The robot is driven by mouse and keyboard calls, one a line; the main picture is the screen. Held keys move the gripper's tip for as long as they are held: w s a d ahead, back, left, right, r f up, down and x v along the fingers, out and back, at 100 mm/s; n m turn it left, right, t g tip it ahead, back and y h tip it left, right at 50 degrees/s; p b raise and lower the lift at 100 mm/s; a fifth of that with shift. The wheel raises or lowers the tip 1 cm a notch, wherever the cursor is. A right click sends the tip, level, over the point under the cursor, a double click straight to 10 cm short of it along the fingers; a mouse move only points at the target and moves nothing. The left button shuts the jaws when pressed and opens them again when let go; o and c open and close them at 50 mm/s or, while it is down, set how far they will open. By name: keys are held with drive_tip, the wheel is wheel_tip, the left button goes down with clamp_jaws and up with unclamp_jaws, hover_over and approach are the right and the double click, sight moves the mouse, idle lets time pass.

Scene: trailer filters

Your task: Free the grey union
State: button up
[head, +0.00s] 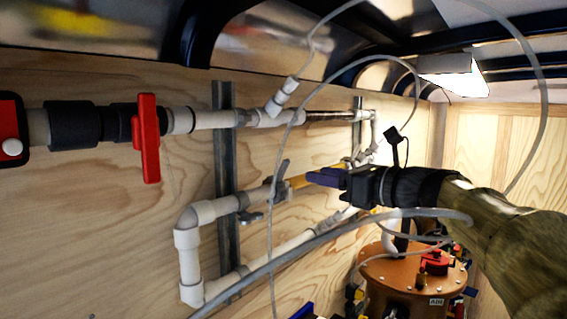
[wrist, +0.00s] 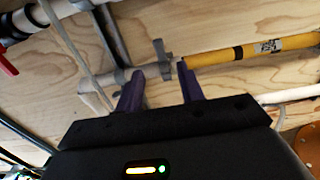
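A grey fitting with a lever-like arm, which looks like the grey union (head: 281,188), sits in the middle run of the white pipework on the plywood wall. A yellow pipe (wrist: 245,52) with a label lies just right of it. In the wrist view the grey fitting (wrist: 163,57) appears beyond the gap between my fingertips. My gripper (head: 316,177) is in front of the wall, near the yellow pipe. In the wrist view its purple fingers (wrist: 160,70) are apart with nothing between them. I cannot tell the exact distance to the fitting.
A red valve handle (head: 148,137) is on the upper pipe at left. Metal struts (head: 223,180) back the pipes. A loose translucent hose (head: 318,243) crosses in front of the lower pipework. A copper-coloured tank (head: 408,277) stands below my arm.

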sight(285, 169)
drive_tip(key=p+x, duration=0.3)
drive_tip(key=x, duration=0.8)
drive_tip(key=shift+p, duration=0.35)
drive_tip(key=shift+d, duration=0.1)
clamp_jaws()
